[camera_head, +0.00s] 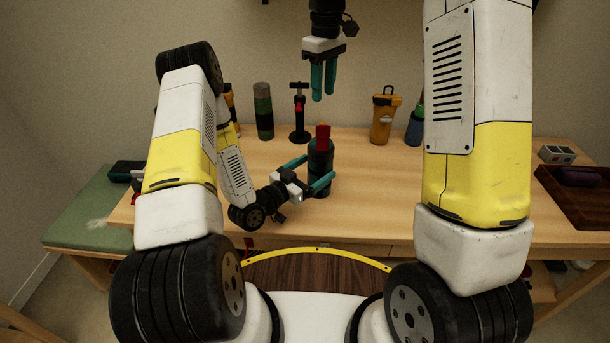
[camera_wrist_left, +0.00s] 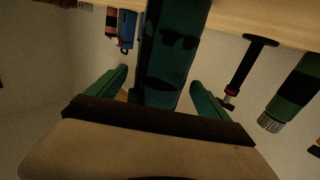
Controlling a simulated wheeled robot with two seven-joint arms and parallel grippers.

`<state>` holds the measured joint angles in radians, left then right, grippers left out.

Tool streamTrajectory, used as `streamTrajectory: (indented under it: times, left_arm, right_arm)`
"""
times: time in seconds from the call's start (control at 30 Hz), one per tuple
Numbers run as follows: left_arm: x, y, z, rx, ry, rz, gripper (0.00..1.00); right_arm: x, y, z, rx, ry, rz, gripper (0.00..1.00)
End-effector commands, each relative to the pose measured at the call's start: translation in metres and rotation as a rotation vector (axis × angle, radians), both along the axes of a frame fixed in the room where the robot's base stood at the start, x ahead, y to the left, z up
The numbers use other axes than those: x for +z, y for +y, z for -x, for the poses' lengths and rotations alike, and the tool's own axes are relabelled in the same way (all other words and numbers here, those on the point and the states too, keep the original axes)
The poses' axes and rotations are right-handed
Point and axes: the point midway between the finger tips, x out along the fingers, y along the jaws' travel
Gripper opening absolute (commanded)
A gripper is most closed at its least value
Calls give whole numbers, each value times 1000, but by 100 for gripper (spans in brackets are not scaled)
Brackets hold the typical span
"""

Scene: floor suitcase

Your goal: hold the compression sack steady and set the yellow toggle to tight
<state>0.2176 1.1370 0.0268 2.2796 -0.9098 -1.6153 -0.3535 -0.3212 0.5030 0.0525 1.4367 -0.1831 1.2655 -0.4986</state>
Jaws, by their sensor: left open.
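A dark green upright cylinder (camera_head: 321,160) with a red top (camera_head: 323,131) stands on the table; I take it for the compression sack. No yellow toggle shows on it. My left gripper (camera_head: 308,172) is open, its teal fingers reaching toward either side of the cylinder's lower part. In the left wrist view the cylinder (camera_wrist_left: 168,60) stands between my two spread fingers (camera_wrist_left: 158,93), and contact cannot be made out. My right gripper (camera_head: 323,98) hangs above and behind the cylinder, pointing down, with nothing seen in its fingers; their gap is unclear.
A green-grey cylinder (camera_head: 263,112), a black stand with a red part (camera_head: 299,115), an orange container (camera_head: 383,118) and a blue bottle (camera_head: 414,128) line the table's back. A dark tray (camera_head: 575,205) is at right. The table (camera_head: 385,200) right of the cylinder is clear.

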Motion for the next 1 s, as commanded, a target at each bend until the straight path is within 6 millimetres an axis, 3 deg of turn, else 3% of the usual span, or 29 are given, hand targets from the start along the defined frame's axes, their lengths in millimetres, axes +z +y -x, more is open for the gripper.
streamTrajectory:
  times: [0.2, 0.57, 0.9, 1.0]
  left_arm:
    - [0, -16, -18, -1, -1, -2, 90]
    - [0, -19, -22, 0, 0, 0, 90]
    - [0, -19, -22, 0, 1, -1, 23]
    - [0, -19, -22, 0, 1, -1, 8]
  right_arm:
    - [0, 0, 0, 0, 0, 0, 36]
    - [0, 0, 0, 0, 0, 0, 36]
    - [0, 0, 0, 0, 0, 0, 36]
    - [0, 0, 0, 0, 0, 0, 40]
